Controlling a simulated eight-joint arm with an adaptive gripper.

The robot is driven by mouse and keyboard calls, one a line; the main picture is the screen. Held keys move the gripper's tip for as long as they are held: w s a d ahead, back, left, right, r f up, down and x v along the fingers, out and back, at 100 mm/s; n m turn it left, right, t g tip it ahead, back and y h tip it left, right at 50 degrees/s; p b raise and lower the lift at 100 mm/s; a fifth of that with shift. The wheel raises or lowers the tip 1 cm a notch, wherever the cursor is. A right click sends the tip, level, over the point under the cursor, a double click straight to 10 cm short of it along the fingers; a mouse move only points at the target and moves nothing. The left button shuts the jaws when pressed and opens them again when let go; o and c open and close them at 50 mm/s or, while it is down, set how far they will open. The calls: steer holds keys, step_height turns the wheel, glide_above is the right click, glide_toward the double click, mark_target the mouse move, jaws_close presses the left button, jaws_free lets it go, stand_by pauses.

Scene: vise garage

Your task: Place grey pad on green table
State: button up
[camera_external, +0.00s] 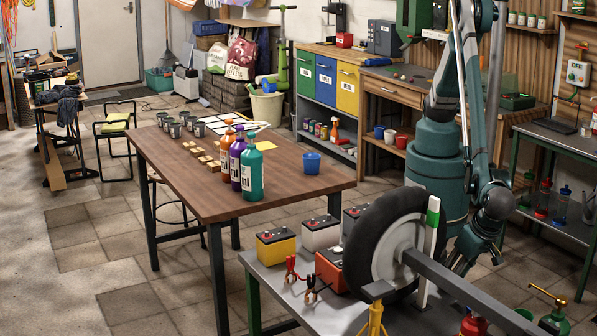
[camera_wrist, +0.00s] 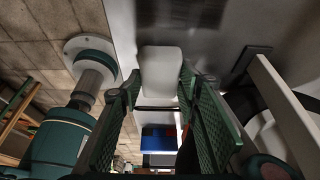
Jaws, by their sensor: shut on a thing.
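The light grey pad (camera_wrist: 160,72) shows in the wrist view between the tips of my gripper (camera_wrist: 158,88). Both green ribbed fingers reach its near end, and my gripper is shut on it. In the external view, my gripper (camera_external: 470,262) points down just right of the black tire, and I cannot make out the pad there. A table with a grey top and green legs (camera_external: 254,300) stands in the foreground. Another grey-topped table with a green frame (camera_external: 562,140) stands at the right. I cannot tell which is the green table.
A large tire (camera_external: 375,235) on a grey bar (camera_external: 465,295) crowds the front table beside my gripper. Several batteries (camera_external: 321,232) and jumper clamps (camera_external: 291,268) lie left of it. A wooden table (camera_external: 190,180) with bottles (camera_external: 251,174) stands behind. Tiled floor is open at left.

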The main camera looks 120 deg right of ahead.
steer(key=shift+f, duration=0.15)
steer(key=o, duration=0.5)
steer(key=p+v, duration=0.2)
steer(key=v, duration=1)
stand_by(0.3)
stand_by(0.5)
